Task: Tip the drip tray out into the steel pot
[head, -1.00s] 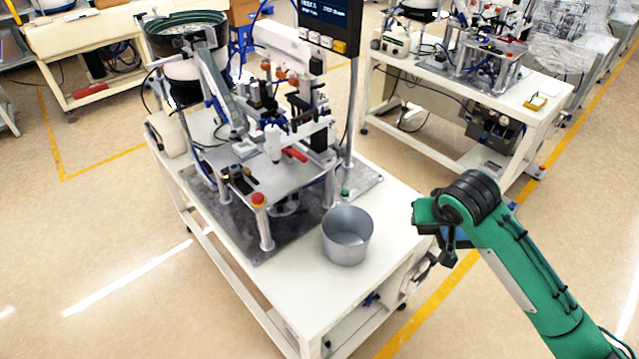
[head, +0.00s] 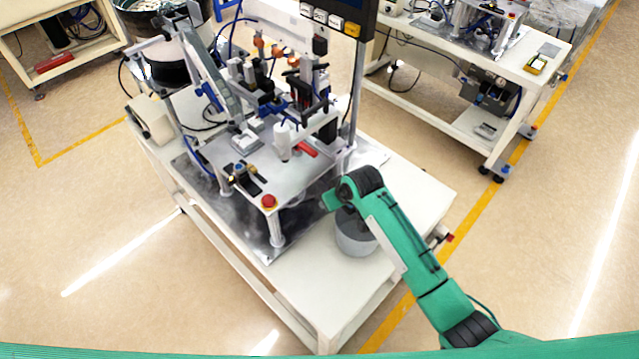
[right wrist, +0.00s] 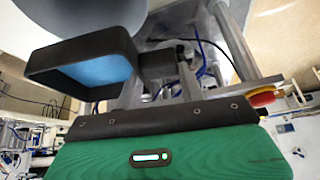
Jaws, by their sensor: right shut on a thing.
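The steel pot (head: 355,243) stands upright on the near right part of the white table; my right arm covers part of its rim. A grey curved surface at the top left of the right wrist view looks like the pot (right wrist: 70,20). The drip tray (right wrist: 50,62), black-rimmed with a blue inside, is in the right wrist view close to the pot. My right gripper (right wrist: 160,65) is shut on its end. In the head view my wrist hides the gripper and tray. I cannot tell how far the tray is tilted. My left gripper is not in view.
The feeder machine's metal plate (head: 235,165) with a red button (head: 268,201) is just left of the pot. A screen on a pole (head: 350,90) rises behind. The white tabletop (head: 310,290) in front of the pot is clear.

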